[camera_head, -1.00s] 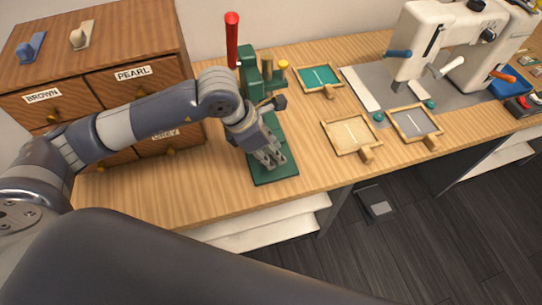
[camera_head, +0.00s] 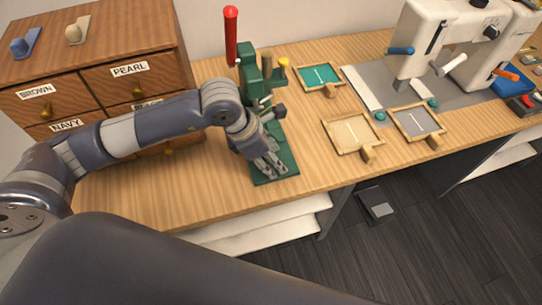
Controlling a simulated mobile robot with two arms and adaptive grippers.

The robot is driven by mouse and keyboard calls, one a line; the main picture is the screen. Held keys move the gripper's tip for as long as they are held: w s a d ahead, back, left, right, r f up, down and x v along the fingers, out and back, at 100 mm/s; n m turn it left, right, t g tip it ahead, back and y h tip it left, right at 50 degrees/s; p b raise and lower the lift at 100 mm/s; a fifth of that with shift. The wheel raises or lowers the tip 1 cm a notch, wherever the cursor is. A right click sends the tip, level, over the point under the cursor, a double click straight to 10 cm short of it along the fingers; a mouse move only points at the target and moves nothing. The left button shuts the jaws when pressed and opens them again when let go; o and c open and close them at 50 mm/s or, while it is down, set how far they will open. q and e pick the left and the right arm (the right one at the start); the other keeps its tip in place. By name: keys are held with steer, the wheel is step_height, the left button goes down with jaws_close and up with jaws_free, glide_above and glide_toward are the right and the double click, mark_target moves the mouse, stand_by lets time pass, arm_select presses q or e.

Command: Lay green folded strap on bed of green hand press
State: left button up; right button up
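The green hand press (camera_head: 248,68) stands on the wooden table, with a red-knobbed lever upright at its back and a flat green bed (camera_head: 288,158) at its front. My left gripper (camera_head: 272,170) is low over the bed, fingers pointing down at its front part. I cannot tell whether it touches the bed or whether its fingers are open. No green folded strap can be made out; the gripper hides part of the bed. My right gripper is not in view.
A wooden drawer cabinet (camera_head: 120,45) stands at the left with two small clips on top. Small framed trays, one green (camera_head: 319,78), one tan (camera_head: 352,133) and one grey (camera_head: 416,121), lie right of the press. A cream sewing machine (camera_head: 425,40) stands at the far right.

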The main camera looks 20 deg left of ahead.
arm_select(q)
steer(key=shift+r, duration=0.25)
steer(key=v, duration=1.1)
steer(key=shift+r, duration=0.4)
steer(key=shift+s+a, duration=0.1)
